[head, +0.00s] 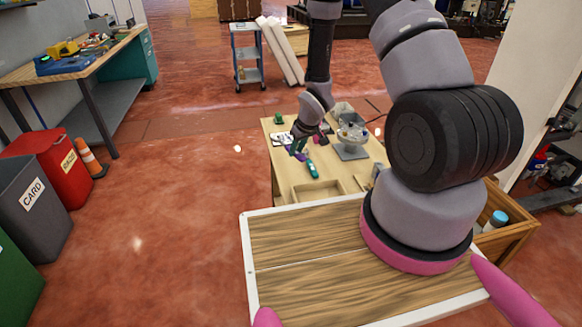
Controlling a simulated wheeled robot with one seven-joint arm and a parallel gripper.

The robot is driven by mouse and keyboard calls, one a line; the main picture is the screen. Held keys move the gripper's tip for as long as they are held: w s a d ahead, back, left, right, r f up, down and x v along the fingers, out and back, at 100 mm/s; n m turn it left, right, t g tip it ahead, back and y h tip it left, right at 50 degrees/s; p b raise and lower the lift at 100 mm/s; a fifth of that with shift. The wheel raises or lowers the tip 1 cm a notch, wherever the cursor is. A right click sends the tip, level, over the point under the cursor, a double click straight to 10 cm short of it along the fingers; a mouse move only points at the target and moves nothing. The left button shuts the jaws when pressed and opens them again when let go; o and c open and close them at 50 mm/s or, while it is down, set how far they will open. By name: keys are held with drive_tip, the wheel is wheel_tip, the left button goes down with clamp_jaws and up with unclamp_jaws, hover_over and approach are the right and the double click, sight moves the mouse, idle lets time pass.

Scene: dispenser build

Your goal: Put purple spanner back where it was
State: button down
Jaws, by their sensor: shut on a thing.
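My gripper (298,148) is over the left part of the light wooden table (289,182), small and far off in the head view. It is shut on a thin purple piece, which I take to be the purple spanner (290,151). The fingers hide part of it, and its height above the table cannot be told. A teal tool (313,169) lies on the table just to the right of and nearer than the gripper.
A grey dispenser-like stand (351,150) is on the table, right of the gripper. A shallow wooden tray (318,191) is at the near edge. A green item (278,118) sits at the far left corner. Red floor left of the table is mostly clear.

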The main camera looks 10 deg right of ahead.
sight(294, 172)
wheel_tip(294, 172, down, 8)
drive_tip(key=shift+r, duration=0.25)
drive_tip(key=shift+f, duration=0.1)
drive_tip(key=c, duration=0.7)
unclamp_jaws()
drive_tip(key=shift+o, duration=0.2)
